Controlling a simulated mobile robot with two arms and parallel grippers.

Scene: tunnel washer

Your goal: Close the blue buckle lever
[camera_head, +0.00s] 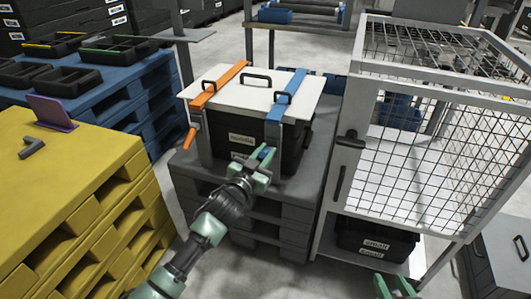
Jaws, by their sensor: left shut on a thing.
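A black box (236,142) with a white lid (247,90) stands on a grey pallet. An orange strap (219,84) and a blue strap (288,95) run across the lid. The blue buckle lever (266,153) is on the front of the box, below the blue strap, tilted out from the box face. My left gripper (262,163) is shut on this lever, and its fingers partly hide it. An orange lever (189,139) hangs at the box's front left. My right gripper (394,286) is at the bottom edge, partly cut off, its fingers apart and empty, away from the box.
A wire cage (420,170) with a white frame stands close on the right, with a black crate (375,242) low inside. A yellow pallet stack (62,190) stands at left, with blue pallets (112,95) behind. Grey floor is open at front.

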